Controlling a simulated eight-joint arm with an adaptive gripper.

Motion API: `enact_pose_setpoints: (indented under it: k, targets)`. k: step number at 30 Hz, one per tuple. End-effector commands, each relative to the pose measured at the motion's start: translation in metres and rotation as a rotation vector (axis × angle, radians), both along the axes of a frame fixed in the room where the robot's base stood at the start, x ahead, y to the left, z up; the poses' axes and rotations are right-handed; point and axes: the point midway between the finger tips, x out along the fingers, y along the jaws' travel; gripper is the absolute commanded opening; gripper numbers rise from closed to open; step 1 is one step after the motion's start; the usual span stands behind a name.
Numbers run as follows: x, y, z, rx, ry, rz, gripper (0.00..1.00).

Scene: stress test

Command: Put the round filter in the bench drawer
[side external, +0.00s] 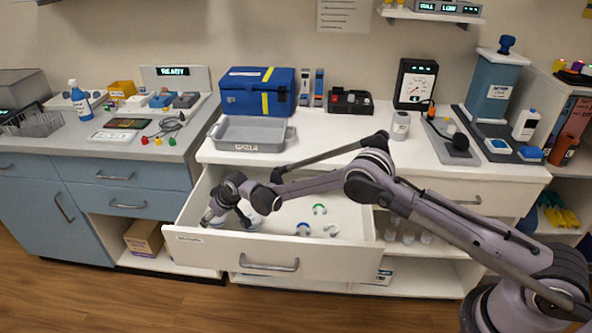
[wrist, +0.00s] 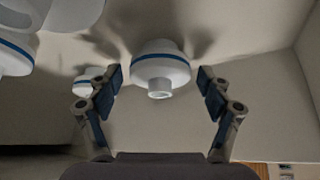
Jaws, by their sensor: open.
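The bench drawer (side external: 270,257) is pulled open, and my gripper (side external: 227,214) reaches down into its left part. In the wrist view a white round filter (wrist: 160,70) with a blue band and a short spout lies between the fingertips of my open gripper (wrist: 160,88). A gap shows on both sides of it. A similar white piece with a blue band (wrist: 14,56) is cut off at the left edge, and a smaller one (wrist: 86,83) is partly behind the left finger. In the side view a white round piece (side external: 253,219) shows beside my gripper; the fingers hide part of this area.
Small coloured curved pieces (side external: 319,209) lie in the drawer's middle. On the worktop above stand a grey tray (side external: 251,146), a blue case (side external: 258,103) and a white jar (side external: 400,125).

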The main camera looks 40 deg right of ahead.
Motion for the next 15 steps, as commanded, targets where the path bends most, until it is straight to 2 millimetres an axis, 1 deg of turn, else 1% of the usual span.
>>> enact_pose_setpoints:
  k: [5, 8, 15]
  targets:
    - [-0.004, -0.001, 0.011, 0.0, 0.0, 0.0, 0.79]
    - [-0.01, -0.002, 0.02, 0.0, 0.0, 0.0, 0.79]
    - [-0.028, -0.007, 0.048, 0.0, 0.0, 0.0, 0.79]
